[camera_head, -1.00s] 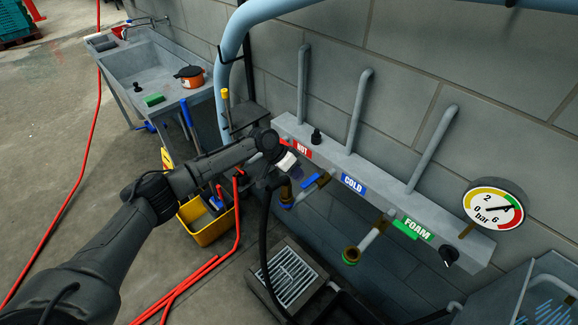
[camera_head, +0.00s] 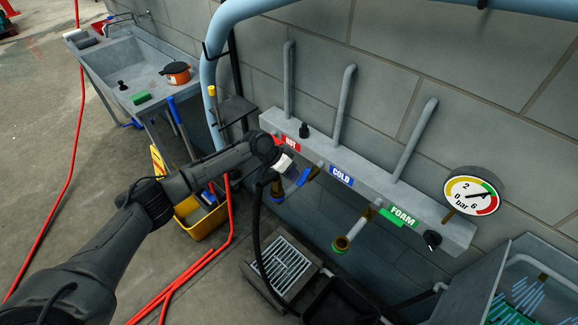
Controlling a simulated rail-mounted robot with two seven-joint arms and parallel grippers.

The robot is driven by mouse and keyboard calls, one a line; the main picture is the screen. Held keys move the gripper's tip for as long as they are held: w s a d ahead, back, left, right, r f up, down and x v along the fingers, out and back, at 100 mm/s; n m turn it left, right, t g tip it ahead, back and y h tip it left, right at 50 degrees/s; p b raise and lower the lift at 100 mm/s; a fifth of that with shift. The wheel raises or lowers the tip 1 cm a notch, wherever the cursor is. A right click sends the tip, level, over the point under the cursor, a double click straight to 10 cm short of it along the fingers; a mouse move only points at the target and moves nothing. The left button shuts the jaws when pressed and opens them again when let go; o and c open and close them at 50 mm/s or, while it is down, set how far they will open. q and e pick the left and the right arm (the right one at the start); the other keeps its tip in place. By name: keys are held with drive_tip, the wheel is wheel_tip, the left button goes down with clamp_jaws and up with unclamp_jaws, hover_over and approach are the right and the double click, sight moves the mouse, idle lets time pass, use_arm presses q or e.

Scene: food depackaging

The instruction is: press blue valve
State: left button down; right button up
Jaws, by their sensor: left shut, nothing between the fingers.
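The blue valve (camera_head: 304,177) is a small lever on the pipe below the wall manifold, just left of and below the blue COLD label (camera_head: 342,175). My left gripper (camera_head: 292,170) reaches in from the left and is shut and empty. Its tip is close beside the blue lever and overlaps the lever's left side in the picture. I cannot tell whether they touch. My right gripper is not in view.
The manifold (camera_head: 442,217) also carries HOT and FOAM labels, a green valve (camera_head: 366,218) and a black knob (camera_head: 432,240). A pressure gauge (camera_head: 472,196) is at right. A black hose (camera_head: 258,220) hangs below my gripper. A yellow bucket (camera_head: 207,225) stands behind my arm.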

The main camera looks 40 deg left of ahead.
use_arm(q)
drive_tip(key=shift+d, duration=0.1)
drive_tip(key=s+a+f+v, duration=0.1)
drive_tip(key=v, duration=1.1)
drive_tip(key=shift+s+a+f+b, duration=0.3)
drive_tip(key=shift+a+f+b, duration=0.05)
drive_tip(key=shift+a+b, duration=0.1)
